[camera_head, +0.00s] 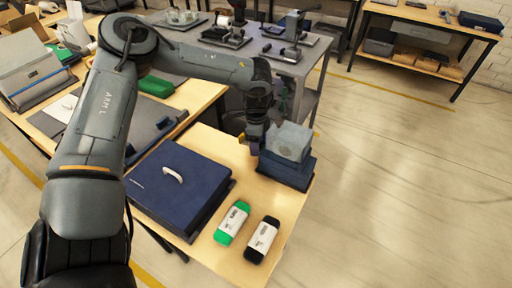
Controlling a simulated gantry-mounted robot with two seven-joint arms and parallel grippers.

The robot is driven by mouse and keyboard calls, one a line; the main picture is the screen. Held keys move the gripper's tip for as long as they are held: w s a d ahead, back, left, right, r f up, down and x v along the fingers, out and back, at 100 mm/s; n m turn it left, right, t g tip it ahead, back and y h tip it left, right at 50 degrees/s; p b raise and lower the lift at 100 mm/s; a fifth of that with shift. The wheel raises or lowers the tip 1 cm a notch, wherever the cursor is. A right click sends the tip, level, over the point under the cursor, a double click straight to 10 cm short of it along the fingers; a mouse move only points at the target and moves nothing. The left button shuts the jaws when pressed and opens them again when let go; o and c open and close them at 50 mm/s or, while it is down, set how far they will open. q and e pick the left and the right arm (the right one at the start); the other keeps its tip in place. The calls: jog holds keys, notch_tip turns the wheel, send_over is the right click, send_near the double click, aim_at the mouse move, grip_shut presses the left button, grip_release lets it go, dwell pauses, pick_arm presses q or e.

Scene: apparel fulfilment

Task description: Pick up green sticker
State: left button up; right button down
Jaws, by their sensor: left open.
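The green sticker (231,223) is a green item with a white label, lying on the wooden table (208,250) near its front edge. My left arm reaches in from the left over the table. My left gripper (254,144) points down beside a grey block, farther back than the green sticker and apart from it. It is open, and I see nothing held in it. Its fingertips are small and partly hard to make out. My right gripper is out of view.
A black item with a white label (262,240) lies just right of the green sticker. A navy box (180,187) with a white handle is to the left. The grey block (290,142) sits on a blue box (287,172) at the back right. Open floor lies to the right.

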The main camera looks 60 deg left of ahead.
pick_arm(q)
jog(key=c, duration=0.4)
jog(key=shift+c, duration=0.3)
jog(key=shift+r, duration=0.1)
